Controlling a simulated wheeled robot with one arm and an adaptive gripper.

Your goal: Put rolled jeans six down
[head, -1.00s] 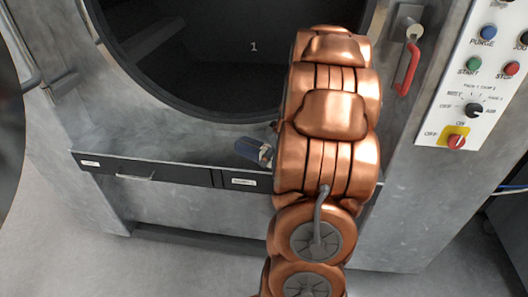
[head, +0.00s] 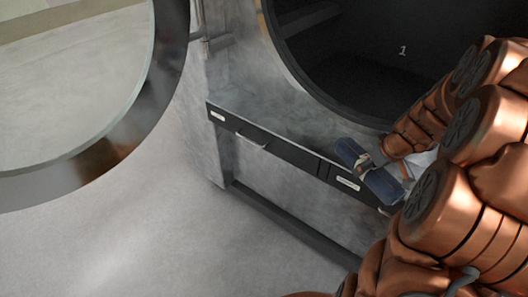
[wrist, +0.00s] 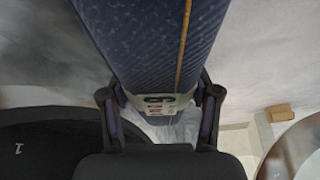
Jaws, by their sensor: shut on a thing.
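The rolled jeans (head: 382,185) are a dark blue roll in the head view, in front of the washer's lower front, beside the edge of the round opening. In the wrist view the roll (wrist: 150,45) fills the top middle, with an orange seam and a pale label. My gripper (wrist: 160,100) is shut on the roll, one dark finger on each side. In the head view my copper-coloured arm hides part of the gripper and the area behind it. I cannot tell whether the roll touches the washer's ledge.
The washer's dark drum opening (head: 340,60), marked 1, is at upper right. Its round glass door (head: 165,110) stands open at left. A dark drawer strip (head: 270,148) with a handle runs along the front. Grey floor (head: 190,240) is clear at lower left.

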